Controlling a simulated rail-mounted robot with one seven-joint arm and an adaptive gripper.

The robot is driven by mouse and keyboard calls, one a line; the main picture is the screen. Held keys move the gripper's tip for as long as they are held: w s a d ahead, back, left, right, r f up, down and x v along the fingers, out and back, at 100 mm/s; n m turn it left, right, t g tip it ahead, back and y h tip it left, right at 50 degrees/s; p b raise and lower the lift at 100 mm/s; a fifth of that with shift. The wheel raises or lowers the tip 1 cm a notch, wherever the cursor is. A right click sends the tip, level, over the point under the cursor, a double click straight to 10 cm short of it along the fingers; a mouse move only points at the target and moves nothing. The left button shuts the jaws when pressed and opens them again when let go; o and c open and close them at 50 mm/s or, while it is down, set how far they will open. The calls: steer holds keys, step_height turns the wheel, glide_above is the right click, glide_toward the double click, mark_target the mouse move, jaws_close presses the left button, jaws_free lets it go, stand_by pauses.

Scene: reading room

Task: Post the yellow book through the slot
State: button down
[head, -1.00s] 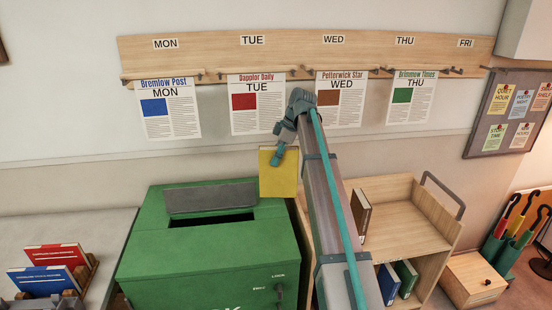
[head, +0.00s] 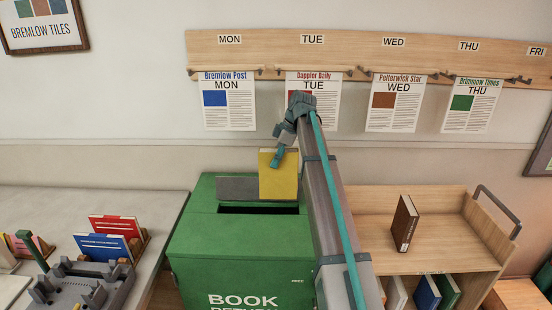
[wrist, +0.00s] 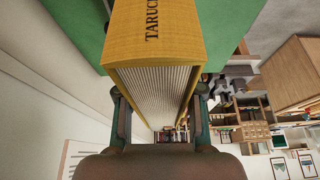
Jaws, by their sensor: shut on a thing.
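The yellow book (head: 278,178) hangs upright from my gripper (head: 279,156), which is shut on its upper edge. In the head view the book is in front of the grey flap (head: 237,188) of the green book return box (head: 243,247), at the right part of the dark slot (head: 258,210). Its lower edge appears just above the slot; the exact height gap is hard to tell. In the wrist view the yellow book (wrist: 158,38) sits between both fingers, spine and page block showing, with the green box top (wrist: 75,25) beyond it.
A wooden cart (head: 420,235) with a brown book (head: 403,222) stands right of the box. A counter (head: 150,205) with red and blue books (head: 103,246) is at left. Newspapers hang from a wall rail (head: 400,75) behind my arm.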

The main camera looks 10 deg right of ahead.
mark_target(289, 163)
steer(key=shift+f+b, duration=2.55)
steer(key=shift+f, duration=3.95)
steer(key=c, duration=0.7)
jaws_free()
steer(key=shift+o, duration=0.2)
steer(key=shift+f, duration=0.1)
steer(key=v, duration=1.2)
